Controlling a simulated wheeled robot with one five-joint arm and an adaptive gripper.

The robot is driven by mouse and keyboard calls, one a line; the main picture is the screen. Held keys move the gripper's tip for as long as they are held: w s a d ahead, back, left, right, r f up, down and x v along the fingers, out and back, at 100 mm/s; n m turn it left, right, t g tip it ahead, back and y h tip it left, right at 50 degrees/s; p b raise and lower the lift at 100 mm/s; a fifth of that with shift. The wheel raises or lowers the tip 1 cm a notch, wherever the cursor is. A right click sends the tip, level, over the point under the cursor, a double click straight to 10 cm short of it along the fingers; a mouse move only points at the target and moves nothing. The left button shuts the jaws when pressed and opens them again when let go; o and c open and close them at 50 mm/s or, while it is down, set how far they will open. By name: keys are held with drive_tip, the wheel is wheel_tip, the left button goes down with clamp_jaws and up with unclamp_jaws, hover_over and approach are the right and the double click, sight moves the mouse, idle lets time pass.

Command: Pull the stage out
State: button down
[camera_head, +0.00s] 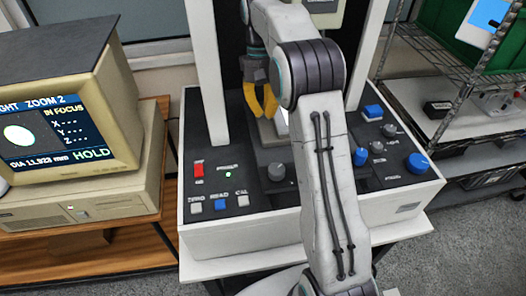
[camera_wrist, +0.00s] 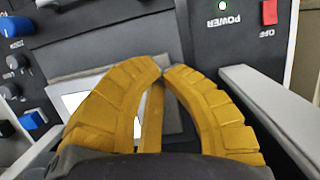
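My gripper (camera_head: 262,112) has yellow fingers and hangs pointing down over the middle of the machine's bed, behind my arm in the head view. The stage (camera_head: 268,132) seems to be the grey plate below the fingers, partly hidden by my arm. In the wrist view a grey plate (camera_wrist: 100,66) with a bright white window (camera_wrist: 74,100) lies beyond the fingers. I cannot tell whether the fingers touch it.
Pale columns (camera_head: 206,75) flank the bed. A monitor (camera_head: 50,130) stands left; a wire shelf (camera_head: 450,60) stands right.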

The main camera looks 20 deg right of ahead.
drive_tip(key=p, duration=0.5)
hover_over(269, 163)
drive_tip(key=w, duration=0.3)
drive_tip(key=f, duration=0.8)
drive_tip(key=shift+w+d+f, duration=0.15)
drive_tip(key=shift+d+f, duration=0.15)
drive_tip(key=shift+f, duration=0.1)
drive_tip(key=shift+s+f+p, duration=0.15)
drive_tip(key=shift+s+p, duration=0.1)
drive_tip(key=shift+p, duration=0.2)
drive_tip(key=shift+s+a+p, duration=0.15)
drive_tip(key=shift+s+p, duration=0.6)
drive_tip(key=shift+p, duration=0.15)
drive_tip(key=shift+s+a+f+p, duration=0.15)
drive_tip(key=shift+s+p, duration=0.3)
drive_tip(key=shift+p, duration=0.25)
drive_tip(key=shift+s+f+p, duration=0.1)
drive_tip(key=shift+s+p, duration=0.35)
drive_tip(key=shift+p, duration=0.25)
drive_tip(key=shift+f, duration=0.1)
